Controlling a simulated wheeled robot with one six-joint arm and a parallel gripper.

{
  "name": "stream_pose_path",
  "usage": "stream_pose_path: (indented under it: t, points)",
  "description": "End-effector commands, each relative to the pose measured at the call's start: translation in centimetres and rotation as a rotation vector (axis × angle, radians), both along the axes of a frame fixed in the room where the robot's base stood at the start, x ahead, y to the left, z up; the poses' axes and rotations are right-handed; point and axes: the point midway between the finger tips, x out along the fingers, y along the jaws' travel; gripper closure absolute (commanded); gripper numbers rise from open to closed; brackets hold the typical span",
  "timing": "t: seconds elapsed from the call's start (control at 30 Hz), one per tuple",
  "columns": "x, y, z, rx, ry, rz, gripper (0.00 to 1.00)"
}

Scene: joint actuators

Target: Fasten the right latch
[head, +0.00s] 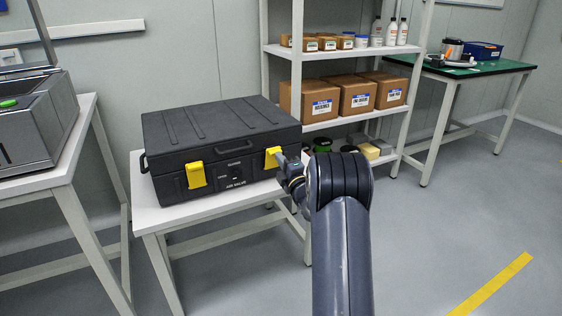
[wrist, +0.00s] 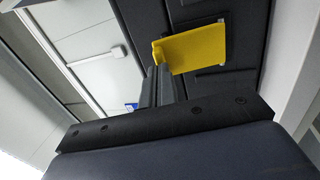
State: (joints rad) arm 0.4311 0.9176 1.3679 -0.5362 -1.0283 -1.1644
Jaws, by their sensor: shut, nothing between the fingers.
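A black case (head: 215,140) with a ribbed lid lies closed on a white table. Its right latch (head: 272,157) is yellow and sits on the front face near the right corner. The left latch (head: 196,175) is also yellow and lies on the front face. My gripper (head: 280,157) is at the right latch, its fingers together and empty. In the wrist view the yellow latch (wrist: 192,50) stands out from the case, and my gripper's fingertips (wrist: 160,72) are at its lower left edge. I cannot tell whether they touch it.
The white table (head: 165,217) holds the case. A grey machine (head: 35,125) stands on another table at left. A shelf with cardboard boxes (head: 357,99) stands behind. A green-topped bench (head: 462,69) is at the back right. The floor at right is clear.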

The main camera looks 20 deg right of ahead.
Motion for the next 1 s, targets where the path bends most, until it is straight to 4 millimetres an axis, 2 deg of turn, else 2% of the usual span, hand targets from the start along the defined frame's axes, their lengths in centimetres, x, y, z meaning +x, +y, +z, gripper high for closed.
stream_pose_path:
  t: [0.27, 0.5, 0.67, 1.0]
  points:
    - [0.1, 0.0, 0.4, -0.001, 0.014, 0.001, 1.0]
    - [1.2, 0.0, 1.3, -0.005, 0.12, 0.001, 1.0]
    - [1.9, 0.0, 1.4, -0.004, 0.125, 0.0, 1.0]
    - [1.9, 0.0, 1.6, -0.004, 0.124, 0.0, 1.0]
